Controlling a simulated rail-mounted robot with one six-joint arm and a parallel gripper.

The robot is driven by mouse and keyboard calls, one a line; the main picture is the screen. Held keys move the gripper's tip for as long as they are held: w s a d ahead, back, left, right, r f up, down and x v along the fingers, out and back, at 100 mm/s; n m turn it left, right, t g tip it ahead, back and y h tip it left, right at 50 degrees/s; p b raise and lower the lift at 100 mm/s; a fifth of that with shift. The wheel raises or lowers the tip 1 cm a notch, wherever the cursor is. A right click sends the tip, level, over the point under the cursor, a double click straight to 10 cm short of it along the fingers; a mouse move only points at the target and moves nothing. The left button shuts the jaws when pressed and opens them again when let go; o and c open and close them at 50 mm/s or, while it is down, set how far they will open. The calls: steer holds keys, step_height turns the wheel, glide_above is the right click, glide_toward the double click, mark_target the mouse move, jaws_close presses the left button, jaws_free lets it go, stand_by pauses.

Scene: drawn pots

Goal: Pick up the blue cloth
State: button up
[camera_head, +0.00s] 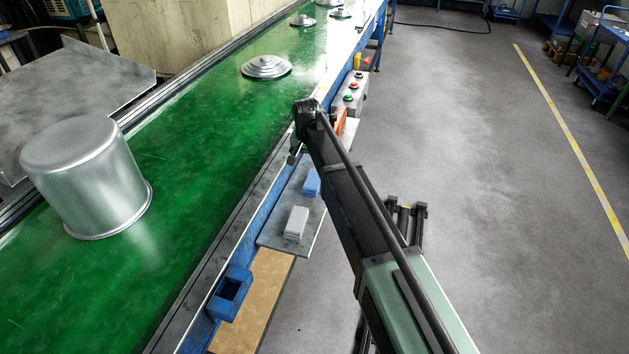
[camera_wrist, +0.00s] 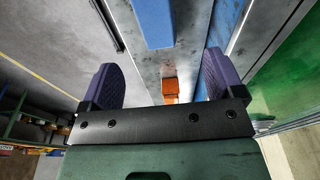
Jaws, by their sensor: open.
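The blue cloth (camera_head: 312,182) is a small folded block on a grey metal shelf (camera_head: 281,238) at the conveyor's side. In the wrist view the blue cloth (camera_wrist: 153,22) shows at the top, cut off by the picture edge, ahead of the gap between my fingers. My gripper (camera_wrist: 160,72) is open, with two dark purple fingers spread apart and nothing between them in its grip. In the head view my gripper (camera_head: 294,152) is mostly hidden by my arm, just beyond the cloth near the shelf.
A grey folded block (camera_head: 296,223) sits near the blue cloth on the shelf. An orange object (camera_head: 341,118) is at the shelf's far end; it also shows in the wrist view (camera_wrist: 170,88). A button box (camera_head: 350,93) stands beyond. The green conveyor (camera_head: 200,150) carries a large metal pot (camera_head: 85,175).

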steer(key=b, duration=0.5)
glide_above(313, 178)
steer(key=s, duration=0.1)
steer(key=f, duration=0.5)
steer(key=shift+s+a+f, duration=0.15)
steer(key=shift+a, duration=0.15)
steer(key=f+b, duration=0.3)
steer(key=f, duration=0.1)
steer(key=w+f+b, duration=0.1)
steer(key=b, duration=0.1)
steer(key=shift+w+d+f+b, duration=0.1)
steer(key=shift+d+f+b, duration=0.15)
steer(key=shift+f+b, duration=0.15)
steer(key=shift+r+p, duration=0.3)
steer(key=c, duration=1)
steer(key=shift+r, duration=0.1)
step_height(313, 178, up, 20)
steer(key=p, duration=2)
